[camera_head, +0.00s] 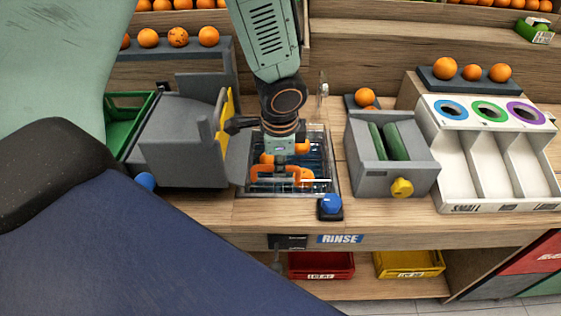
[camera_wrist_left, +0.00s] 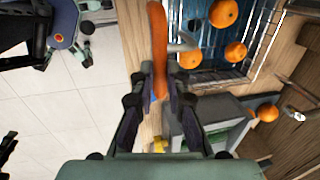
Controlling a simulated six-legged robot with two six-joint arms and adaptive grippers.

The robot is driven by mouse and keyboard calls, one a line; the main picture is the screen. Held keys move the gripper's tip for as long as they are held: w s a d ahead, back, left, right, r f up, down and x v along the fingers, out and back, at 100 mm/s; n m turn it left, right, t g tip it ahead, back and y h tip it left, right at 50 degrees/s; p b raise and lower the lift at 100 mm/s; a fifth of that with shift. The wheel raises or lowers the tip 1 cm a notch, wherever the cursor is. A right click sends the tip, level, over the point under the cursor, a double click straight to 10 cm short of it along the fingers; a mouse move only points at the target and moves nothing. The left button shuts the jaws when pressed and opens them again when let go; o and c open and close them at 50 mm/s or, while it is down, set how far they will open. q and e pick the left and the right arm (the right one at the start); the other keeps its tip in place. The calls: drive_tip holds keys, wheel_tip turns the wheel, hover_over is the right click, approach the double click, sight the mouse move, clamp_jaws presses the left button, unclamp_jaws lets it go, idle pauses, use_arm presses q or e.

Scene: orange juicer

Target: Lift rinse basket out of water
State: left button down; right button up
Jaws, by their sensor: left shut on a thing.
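The rinse basket is a wire basket with an orange handle (camera_head: 296,178), at the rinse basin (camera_head: 327,150) in the middle of the counter. My left gripper (camera_head: 292,160) points down over the basin and is shut on the orange handle. In the left wrist view the handle (camera_wrist_left: 158,50) runs between the fingers (camera_wrist_left: 158,95). Several oranges (camera_wrist_left: 222,13) lie in the basket beside the gripper, over blue. Whether the basket's bottom is in the water cannot be told, as the arm hides much of it. My right gripper is not in view.
A grey machine (camera_head: 185,140) with a yellow plate stands close left of the basin. A grey box with green rollers (camera_head: 393,143) and a white sorting bin (camera_head: 485,165) are to the right. A blue button (camera_head: 330,204) sits at the basin's front right corner.

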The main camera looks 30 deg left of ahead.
use_arm(q)
drive_tip(key=shift+w+r, duration=0.1)
drive_tip(key=shift+r, duration=0.55)
drive_tip(key=shift+f, duration=0.1)
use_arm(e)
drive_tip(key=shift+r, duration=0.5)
use_arm(q)
drive_tip(key=c, duration=1.3)
unclamp_jaws()
drive_tip(key=shift+a, duration=0.1)
drive_tip(key=shift+c, duration=0.2)
wheel_tip(320, 180, up, 12)
drive_tip(key=s+d, duration=0.1)
drive_tip(key=s, duration=0.1)
drive_tip(key=shift+d+f, duration=0.15)
drive_tip(key=shift+d, duration=0.05)
